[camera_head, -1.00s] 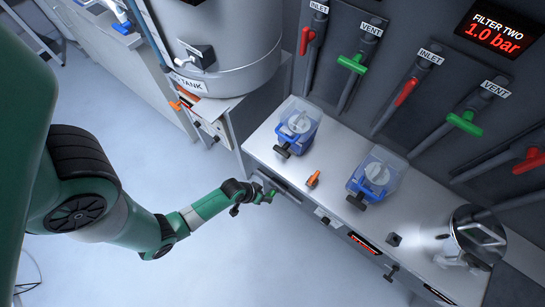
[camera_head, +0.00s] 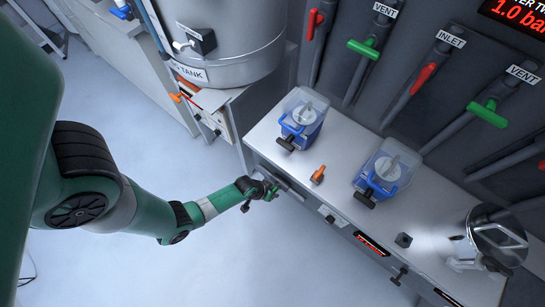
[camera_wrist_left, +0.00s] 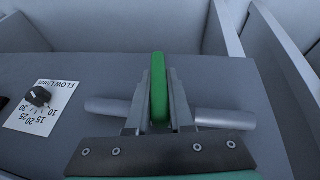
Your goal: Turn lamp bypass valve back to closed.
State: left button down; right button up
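A green valve handle (camera_wrist_left: 158,88) stands across a grey horizontal pipe (camera_wrist_left: 222,118) in the left wrist view. In the head view the handle (camera_head: 273,193) is small, at the front left of the bench. No lamp bypass label is legible. My left gripper (camera_wrist_left: 159,100) has one finger on each side of the handle, close against it, and appears shut on it. In the head view the left gripper (camera_head: 266,190) is at the bench front. My right gripper is in neither view.
A flow dial (camera_wrist_left: 38,97) is left of the pipe. The bench (camera_head: 345,148) carries two blue clear-topped units (camera_head: 303,118) (camera_head: 388,168), an orange handle (camera_head: 318,175) and a steel pot (camera_head: 490,240). A tank (camera_head: 235,45) stands behind. Wall valves have red and green handles. Open floor lies in front.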

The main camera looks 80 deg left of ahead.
pick_arm(q)
jog(key=shift+d+r+g+p, duration=0.15)
jog(key=shift+g+p, duration=0.15)
jog(key=shift+p, duration=0.25)
jog(key=shift+a+y, duration=0.2)
jog(key=shift+y, duration=0.5)
jog(key=c, duration=0.8)
grip_release()
jog(key=p+v, duration=0.7)
jog(key=v, duration=0.4)
jog(key=shift+r, duration=0.25)
